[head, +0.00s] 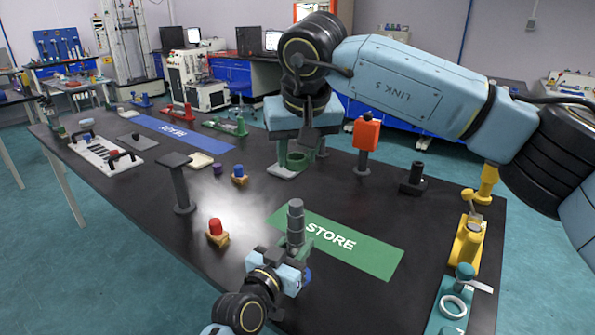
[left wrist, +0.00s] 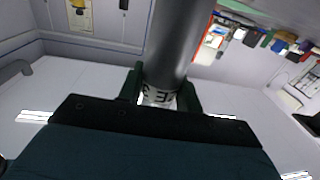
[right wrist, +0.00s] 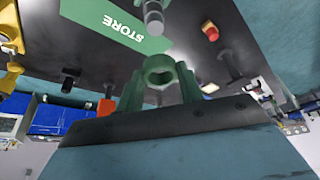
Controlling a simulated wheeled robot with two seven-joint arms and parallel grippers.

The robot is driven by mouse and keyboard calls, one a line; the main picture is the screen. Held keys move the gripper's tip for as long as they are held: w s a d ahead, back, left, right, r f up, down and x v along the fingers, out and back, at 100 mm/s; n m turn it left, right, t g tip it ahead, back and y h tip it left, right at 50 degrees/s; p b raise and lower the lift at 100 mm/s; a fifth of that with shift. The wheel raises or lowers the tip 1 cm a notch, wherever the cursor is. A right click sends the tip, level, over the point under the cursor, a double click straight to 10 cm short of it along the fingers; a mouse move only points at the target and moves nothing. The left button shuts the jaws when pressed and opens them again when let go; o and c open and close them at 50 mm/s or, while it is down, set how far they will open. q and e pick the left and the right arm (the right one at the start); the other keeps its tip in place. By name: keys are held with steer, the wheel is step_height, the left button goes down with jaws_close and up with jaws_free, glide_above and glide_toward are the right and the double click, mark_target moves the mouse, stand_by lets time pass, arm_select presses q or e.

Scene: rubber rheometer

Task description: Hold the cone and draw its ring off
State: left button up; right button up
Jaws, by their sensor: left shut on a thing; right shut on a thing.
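The grey stepped cone (head: 296,222) stands upright in my left gripper (head: 294,246), which is shut on its lower part, over or beside the green STORE mat. In the left wrist view the cone (left wrist: 178,45) rises between the green fingers (left wrist: 168,98). A green ring (head: 298,160) is apart from the cone, farther back. My right gripper (head: 302,152) is shut on the ring. In the right wrist view the ring (right wrist: 159,70) sits between the green fingers (right wrist: 160,88), with the cone (right wrist: 154,18) beyond it.
The green STORE mat (head: 370,256) lies on the black table. A red-topped block (head: 216,232), a grey post stand (head: 181,185) and a blue-topped block (head: 239,175) stand to the left. An orange-topped stand (head: 365,140) and a dark cylinder piece (head: 413,178) stand right of my right gripper.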

steer(key=shift+r, duration=2.5)
arm_select(q)
steer(key=o, duration=1.1)
steer(key=shift+o, duration=0.2)
